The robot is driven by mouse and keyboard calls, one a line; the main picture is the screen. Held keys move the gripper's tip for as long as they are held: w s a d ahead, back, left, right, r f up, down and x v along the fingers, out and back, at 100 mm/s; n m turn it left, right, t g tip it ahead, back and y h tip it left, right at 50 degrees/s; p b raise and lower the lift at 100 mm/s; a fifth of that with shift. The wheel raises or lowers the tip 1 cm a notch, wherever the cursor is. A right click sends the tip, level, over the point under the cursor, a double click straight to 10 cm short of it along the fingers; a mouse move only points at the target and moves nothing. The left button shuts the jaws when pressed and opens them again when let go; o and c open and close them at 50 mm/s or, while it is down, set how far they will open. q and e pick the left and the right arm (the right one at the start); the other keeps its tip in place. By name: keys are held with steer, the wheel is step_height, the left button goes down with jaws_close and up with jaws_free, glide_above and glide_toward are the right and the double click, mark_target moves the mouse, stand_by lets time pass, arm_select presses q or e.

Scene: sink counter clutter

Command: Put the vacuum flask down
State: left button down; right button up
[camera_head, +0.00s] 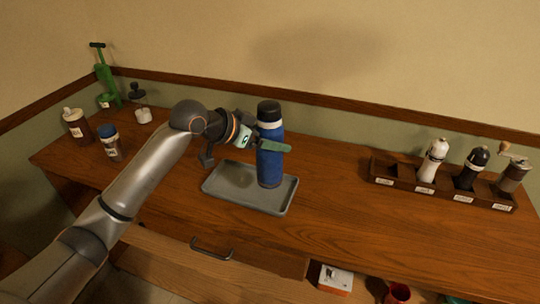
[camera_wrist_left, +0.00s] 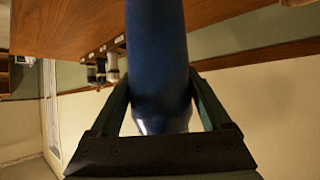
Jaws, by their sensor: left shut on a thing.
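The vacuum flask (camera_head: 270,165) is blue with a pale band and a black cap. It stands upright over the grey tray (camera_head: 218,192) on the wooden counter. My left gripper (camera_head: 272,145) is shut on the flask's upper body, reaching in from the left. In the left wrist view the flask's blue body (camera_wrist_left: 158,60) sits between the two fingers of my left gripper (camera_wrist_left: 160,100). I cannot tell whether the flask's base touches the tray. My right gripper is not in view.
A wooden rack (camera_head: 404,184) with a white mill (camera_head: 432,160), a black mill (camera_head: 472,168) and a grinder (camera_head: 513,175) stands at the right. Bottles (camera_head: 110,142) and a green pump-like item (camera_head: 106,78) stand at the left. The counter (camera_head: 335,200) between tray and rack is clear.

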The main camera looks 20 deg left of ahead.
arm_select(q)
steer(key=w+a+f, duration=0.1)
steer(key=w+f, duration=0.3)
steer(key=f, duration=0.4)
steer(key=shift+f, duration=0.1)
steer(key=shift+f, duration=0.1)
jaws_free()
steer(key=shift+s+f, duration=0.1)
steer(key=shift+f, duration=0.05)
steer(key=v, duration=1.2)
steer(key=shift+r, duration=0.25)
